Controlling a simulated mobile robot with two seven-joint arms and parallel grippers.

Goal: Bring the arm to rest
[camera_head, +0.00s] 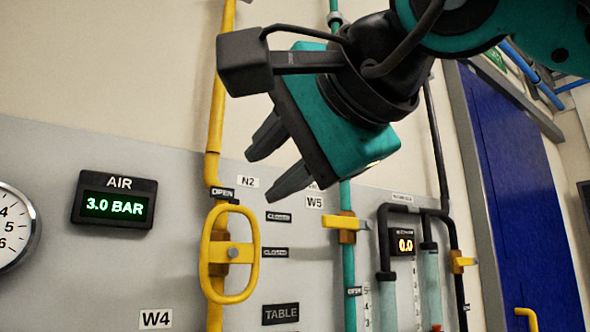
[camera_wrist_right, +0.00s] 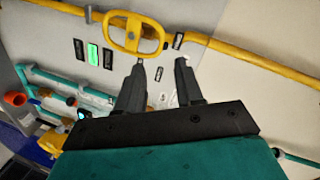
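My right arm reaches in from the upper right of the head view. Its teal and black right gripper (camera_head: 268,160) hangs in front of the wall panel, pointing down and left. Its two dark fingers stand apart with nothing between them. The gripper also shows in the right wrist view (camera_wrist_right: 160,75), again with an empty gap between the fingers. The yellow oval handwheel (camera_head: 213,283) is below and left of the fingers in the head view, apart from them. In the wrist view the handwheel (camera_wrist_right: 117,43) lies just beyond the fingertips. My left gripper is in neither view.
The grey panel (camera_head: 100,255) carries an AIR display (camera_head: 114,199) reading 3.0 BAR and a round gauge (camera_head: 12,228). A yellow pipe (camera_head: 215,110) runs up the wall. A yellow lever valve (camera_head: 346,224) sits on the teal pipe. A blue door (camera_head: 530,200) is at right.

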